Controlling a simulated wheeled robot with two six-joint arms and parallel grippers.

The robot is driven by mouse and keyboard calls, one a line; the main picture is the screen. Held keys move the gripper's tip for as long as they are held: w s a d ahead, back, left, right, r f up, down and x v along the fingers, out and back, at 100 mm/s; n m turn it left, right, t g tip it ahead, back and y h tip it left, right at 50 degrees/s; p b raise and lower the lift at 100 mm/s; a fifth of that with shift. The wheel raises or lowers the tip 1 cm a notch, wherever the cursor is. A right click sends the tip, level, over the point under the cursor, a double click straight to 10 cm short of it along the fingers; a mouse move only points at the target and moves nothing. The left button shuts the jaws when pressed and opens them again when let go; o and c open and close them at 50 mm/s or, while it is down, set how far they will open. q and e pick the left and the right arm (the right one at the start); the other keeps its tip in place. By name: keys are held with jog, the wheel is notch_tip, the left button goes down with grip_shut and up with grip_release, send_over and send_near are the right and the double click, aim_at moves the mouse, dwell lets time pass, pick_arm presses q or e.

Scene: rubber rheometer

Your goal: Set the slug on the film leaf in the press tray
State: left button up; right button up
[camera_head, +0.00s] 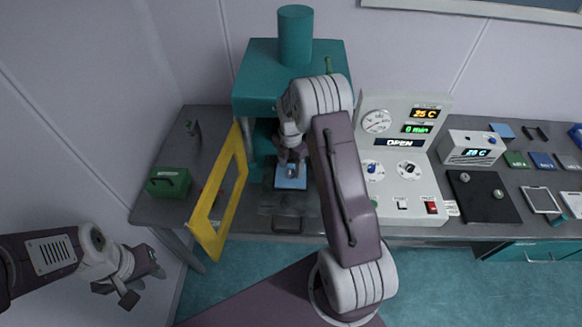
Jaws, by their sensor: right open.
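The blue film leaf (291,184) lies in the dark press tray (270,202) at the foot of the teal press. A small dark shape at the leaf's far edge, just under my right gripper, may be the slug; it is too small and too covered to be sure. My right gripper (291,163) is open, pointing down over the far part of the leaf, with its arm crossing in front of the press. My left gripper (141,281) is open and empty, low at the left, clear of the bench.
The teal press (295,80) stands behind, with its yellow guard door (219,195) swung open at the left. The control panel (405,160) reads OPEN. A green box (169,182) sits at the bench's left end. Instruments and a dark mat (482,205) fill the right.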

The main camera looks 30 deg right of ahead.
aim_at(291, 172)
notch_tip(291, 172, up, 11)
jog(key=p, duration=0.7)
